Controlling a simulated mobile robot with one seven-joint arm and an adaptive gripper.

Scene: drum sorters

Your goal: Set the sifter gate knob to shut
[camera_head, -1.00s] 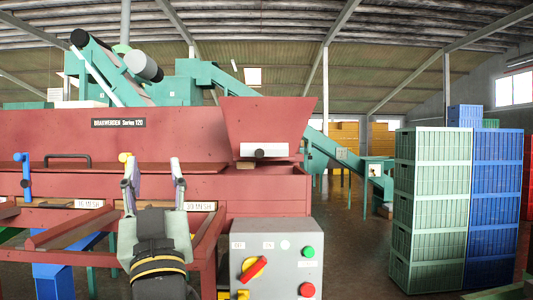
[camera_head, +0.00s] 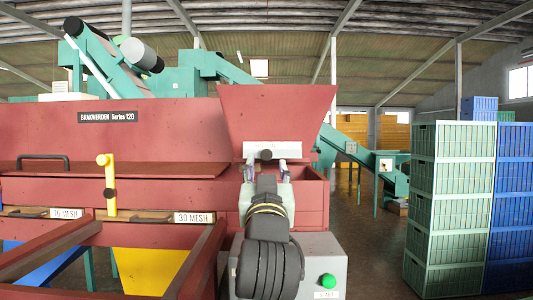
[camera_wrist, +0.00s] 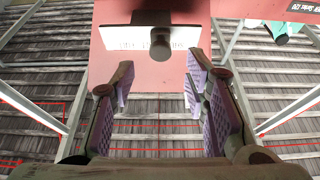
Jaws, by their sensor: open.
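The sifter gate knob appears to be the dark round knob (camera_head: 266,154) on a white plate (camera_head: 290,150) at the lower front of the red hopper (camera_head: 275,110). In the wrist view the knob (camera_wrist: 160,43) stands out from the plate (camera_wrist: 120,38), whose lettering is too small to read. My gripper (camera_head: 266,165) is in front of the plate, its fingers to either side of the knob. In the wrist view my gripper (camera_wrist: 160,82) is open and empty, and the knob lies ahead of the gap between its pads. No contact shows.
A grey control box (camera_head: 325,262) with a green button (camera_head: 328,280) stands below, partly behind my arm. A yellow lever (camera_head: 110,185) is on the red machine to the left.

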